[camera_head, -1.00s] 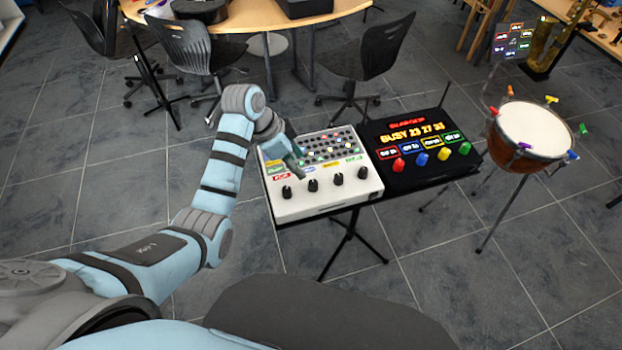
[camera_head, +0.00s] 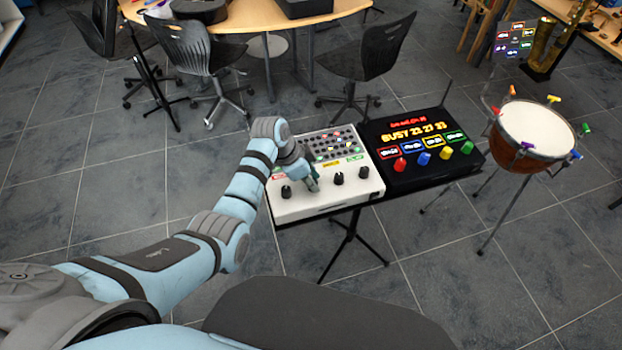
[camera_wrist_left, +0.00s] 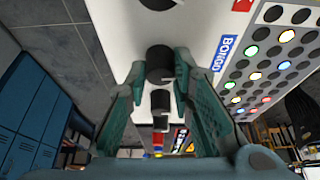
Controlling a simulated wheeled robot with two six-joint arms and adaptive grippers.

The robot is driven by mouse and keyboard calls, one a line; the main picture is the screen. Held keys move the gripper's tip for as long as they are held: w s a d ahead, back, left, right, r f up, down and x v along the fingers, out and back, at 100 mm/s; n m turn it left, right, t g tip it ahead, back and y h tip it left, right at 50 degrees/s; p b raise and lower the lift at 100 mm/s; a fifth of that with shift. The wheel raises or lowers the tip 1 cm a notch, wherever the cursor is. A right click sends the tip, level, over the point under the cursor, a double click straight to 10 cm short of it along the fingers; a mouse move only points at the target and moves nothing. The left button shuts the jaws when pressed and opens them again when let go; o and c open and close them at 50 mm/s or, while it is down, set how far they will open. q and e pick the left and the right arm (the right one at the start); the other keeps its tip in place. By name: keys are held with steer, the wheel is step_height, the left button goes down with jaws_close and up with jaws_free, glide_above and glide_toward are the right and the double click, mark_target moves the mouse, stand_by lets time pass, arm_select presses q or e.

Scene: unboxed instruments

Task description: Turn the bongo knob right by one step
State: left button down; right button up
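The white panel (camera_head: 325,205) with a row of black knobs stands on a black stand. In the left wrist view, the bongo knob (camera_wrist_left: 160,62) is a dark round knob beside the blue BONGO label (camera_wrist_left: 224,53). My left gripper (camera_wrist_left: 160,70) is open, with its green fingertips on either side of this knob. I cannot tell whether they touch it. In the head view my left gripper (camera_head: 313,184) points down at the second knob from the left and hides it. My right gripper is in neither current view.
Neighbouring knobs (camera_head: 286,191) and (camera_head: 338,178) sit close on both sides. A black panel (camera_head: 430,177) with coloured knobs adjoins on the right. A drum (camera_head: 535,130) stands farther right. Chairs (camera_head: 205,55) and a wooden table (camera_head: 265,20) are behind.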

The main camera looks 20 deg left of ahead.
arm_select(q)
steer(key=shift+m, duration=0.4)
steer(key=shift+w+m+g+h+b, duration=0.1)
steer(key=shift+m+g+h+b, duration=0.3)
steer(key=shift+m, duration=0.5)
steer(key=shift+m+g+b, duration=0.6)
steer(key=shift+m+b, duration=0.35)
steer(key=shift+m, duration=0.55)
steer(key=c, duration=1.4)
jaws_free()
